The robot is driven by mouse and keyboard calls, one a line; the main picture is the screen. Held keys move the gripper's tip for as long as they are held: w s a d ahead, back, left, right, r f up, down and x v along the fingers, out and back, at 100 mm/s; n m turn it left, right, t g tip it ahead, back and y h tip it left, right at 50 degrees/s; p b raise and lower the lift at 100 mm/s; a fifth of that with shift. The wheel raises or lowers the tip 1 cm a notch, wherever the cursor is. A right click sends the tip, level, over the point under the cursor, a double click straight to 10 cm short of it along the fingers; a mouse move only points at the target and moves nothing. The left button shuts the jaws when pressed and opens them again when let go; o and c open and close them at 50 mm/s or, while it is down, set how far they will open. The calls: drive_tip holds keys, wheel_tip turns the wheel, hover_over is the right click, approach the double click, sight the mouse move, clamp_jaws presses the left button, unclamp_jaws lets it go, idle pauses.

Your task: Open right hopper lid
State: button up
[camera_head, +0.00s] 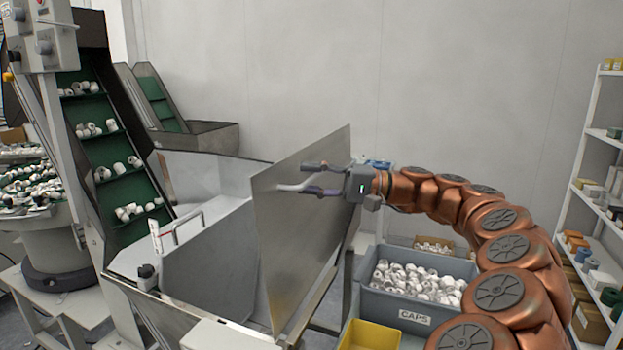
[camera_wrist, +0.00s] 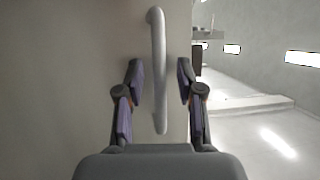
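The right hopper lid (camera_head: 300,235) is a flat metal panel that stands steeply raised beside the hopper. Its pale bar handle (camera_wrist: 158,60) shows in the wrist view, running up and down between my fingers. My gripper (camera_head: 318,178) is at the upper part of the lid in the head view. In the wrist view its two fingers (camera_wrist: 158,88) are spread either side of the handle, with a gap on both sides. The gripper is open and holds nothing.
A grey bin of white caps marked CAPS (camera_head: 385,302) and a yellow bin (camera_head: 368,338) stand below my arm. A green cleated conveyor (camera_head: 112,150) rises at the left. A second bent handle (camera_head: 178,224) is on the hopper's left side. Shelves (camera_head: 598,180) stand far right.

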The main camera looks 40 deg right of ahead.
drive_tip(key=shift+c, duration=0.2)
clamp_jaws()
idle(0.4)
